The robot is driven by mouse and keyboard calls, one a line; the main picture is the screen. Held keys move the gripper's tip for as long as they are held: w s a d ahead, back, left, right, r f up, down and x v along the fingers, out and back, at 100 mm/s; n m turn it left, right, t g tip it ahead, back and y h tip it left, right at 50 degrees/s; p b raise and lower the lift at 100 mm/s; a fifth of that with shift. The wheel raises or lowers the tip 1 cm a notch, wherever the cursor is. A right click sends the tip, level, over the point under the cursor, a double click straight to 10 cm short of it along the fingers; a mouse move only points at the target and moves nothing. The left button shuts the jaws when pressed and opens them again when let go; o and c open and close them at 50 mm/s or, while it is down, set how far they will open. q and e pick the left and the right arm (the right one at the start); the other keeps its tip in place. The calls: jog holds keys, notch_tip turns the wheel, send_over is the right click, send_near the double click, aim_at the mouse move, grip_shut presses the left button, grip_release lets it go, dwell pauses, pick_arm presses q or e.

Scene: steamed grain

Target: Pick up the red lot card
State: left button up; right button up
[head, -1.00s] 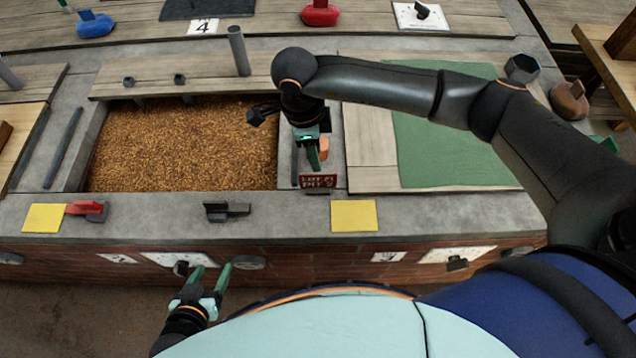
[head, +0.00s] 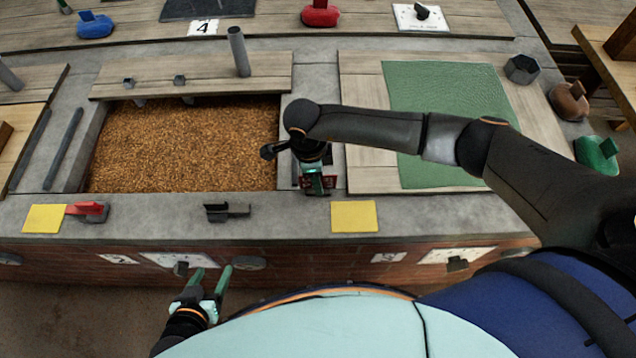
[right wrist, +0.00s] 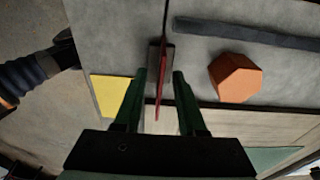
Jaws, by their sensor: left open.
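The red lot card (right wrist: 162,85) stands upright in a small dark holder (right wrist: 153,56) on the grey ledge and shows nearly edge-on in the right wrist view. In the head view the card (head: 330,182) is mostly hidden behind my right gripper (head: 318,183). My right gripper's green fingers (right wrist: 160,77) are open, one on each side of the card, with visible gaps to both. My left gripper (head: 210,283) is open and empty, low in front of the brick counter.
A grain-filled trough (head: 100,130) lies left of the card. A yellow square (head: 354,216) lies on the ledge to its right. A green mat (head: 450,90) covers the board at right. An orange block (right wrist: 235,78) and a dark bar (right wrist: 250,33) are close by.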

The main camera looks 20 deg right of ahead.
jog(key=shift+f+b, duration=0.25)
jog(key=shift+b, duration=0.1)
dwell(0.3)
jog(key=shift+c, duration=0.3)
grip_shut()
dwell(0.4)
